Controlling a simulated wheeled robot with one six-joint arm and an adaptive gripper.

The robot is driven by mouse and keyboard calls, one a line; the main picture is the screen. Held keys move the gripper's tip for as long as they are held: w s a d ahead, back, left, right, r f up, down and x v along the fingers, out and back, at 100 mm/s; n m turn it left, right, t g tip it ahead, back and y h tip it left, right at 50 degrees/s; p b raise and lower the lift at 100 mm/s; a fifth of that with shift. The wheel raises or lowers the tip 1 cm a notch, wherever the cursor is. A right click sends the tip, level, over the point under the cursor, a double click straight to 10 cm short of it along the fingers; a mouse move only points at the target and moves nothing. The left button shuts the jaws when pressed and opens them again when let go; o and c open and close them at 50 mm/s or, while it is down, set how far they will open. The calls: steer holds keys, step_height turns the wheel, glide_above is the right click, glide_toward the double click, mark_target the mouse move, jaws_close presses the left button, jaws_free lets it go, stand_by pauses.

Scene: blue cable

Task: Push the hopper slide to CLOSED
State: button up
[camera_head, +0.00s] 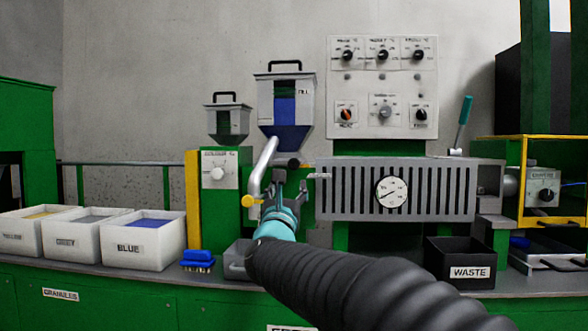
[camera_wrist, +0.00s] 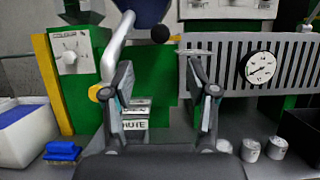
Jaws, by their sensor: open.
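The large grey hopper (camera_head: 297,91), with blue showing in its window, stands at centre in the head view. Its blue lower end (camera_wrist: 152,9) is at the top of the wrist view. A round black knob (camera_head: 294,163), probably the hopper slide's, sits just below the hopper; it also shows in the wrist view (camera_wrist: 160,34). I cannot read any slide marking or tell its position. My gripper (camera_head: 285,177) is open and empty, in front of the machine below the hopper. In the wrist view, the knob appears beyond and between the fingertips (camera_wrist: 161,70), apart from both.
A pale curved pipe (camera_head: 263,165) with a yellow end runs left of the knob. A slotted grey barrel cover (camera_head: 345,190) with a gauge (camera_head: 391,193) is to the right. A blue brush (camera_head: 197,260), granule bins (camera_head: 129,247) and a black waste box (camera_head: 432,255) stand on the bench.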

mark_target(294, 164)
steer(key=p+x, duration=0.3)
steer(key=x, duration=1)
steer(key=shift+w, duration=0.25)
steer(key=shift+d, duration=0.1)
jaws_close()
